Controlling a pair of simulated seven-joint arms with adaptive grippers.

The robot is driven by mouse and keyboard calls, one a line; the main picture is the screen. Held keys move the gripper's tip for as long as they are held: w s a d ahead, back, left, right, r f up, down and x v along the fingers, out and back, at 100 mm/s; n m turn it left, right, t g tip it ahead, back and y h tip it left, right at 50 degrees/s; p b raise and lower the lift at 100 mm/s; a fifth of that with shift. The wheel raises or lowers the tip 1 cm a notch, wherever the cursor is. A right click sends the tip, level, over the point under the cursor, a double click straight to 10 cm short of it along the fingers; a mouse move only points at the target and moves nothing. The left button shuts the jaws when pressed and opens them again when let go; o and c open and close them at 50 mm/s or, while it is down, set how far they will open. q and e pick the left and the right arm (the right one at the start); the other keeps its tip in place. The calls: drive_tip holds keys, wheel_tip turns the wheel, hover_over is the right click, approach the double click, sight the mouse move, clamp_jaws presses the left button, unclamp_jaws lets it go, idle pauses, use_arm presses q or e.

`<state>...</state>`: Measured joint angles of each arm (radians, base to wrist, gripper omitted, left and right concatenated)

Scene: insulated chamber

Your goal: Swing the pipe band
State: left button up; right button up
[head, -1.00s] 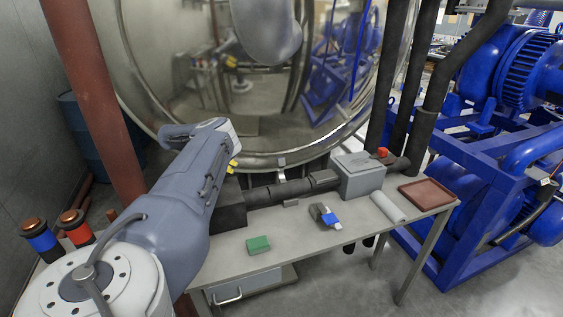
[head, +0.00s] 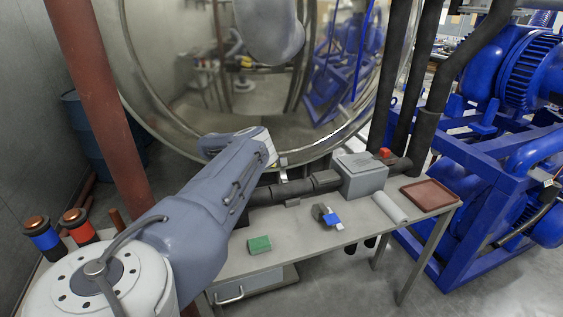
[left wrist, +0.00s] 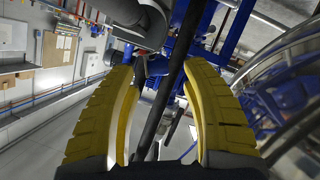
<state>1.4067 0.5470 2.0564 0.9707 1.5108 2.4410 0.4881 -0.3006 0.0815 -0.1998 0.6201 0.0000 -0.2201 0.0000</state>
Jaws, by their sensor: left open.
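A dark pipe (head: 310,184) lies along the back of the bench. A small pale metal piece (head: 283,162), possibly the pipe band's upright part, stands above it; the rest of the band is too small to make out. My left arm reaches over the bench's left part. My left gripper (head: 277,163) shows as a bit of yellow beside the pale piece; whether they touch is unclear. In the left wrist view its two yellow fingers (left wrist: 157,65) are spread apart, with no held object visible between them. My right gripper is not in view.
A grey box (head: 361,178) with a red knob (head: 384,153) stands at the pipe's right. A green block (head: 259,244), a blue-and-grey tool (head: 328,217), a grey roll (head: 390,207) and a red-brown tray (head: 411,184) lie on the bench. A shiny round vessel (head: 200,110) rises behind.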

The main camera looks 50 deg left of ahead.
sight(281, 160)
use_arm(q)
drive_tip(key=shift+r+x, duration=0.15)
drive_tip(key=shift+x, duration=1)
drive_tip(key=shift+r+x, duration=0.1)
drive_tip(key=shift+x, duration=1.05)
drive_tip(key=shift+w, duration=0.1)
drive_tip(key=shift+r, duration=0.1)
clamp_jaws()
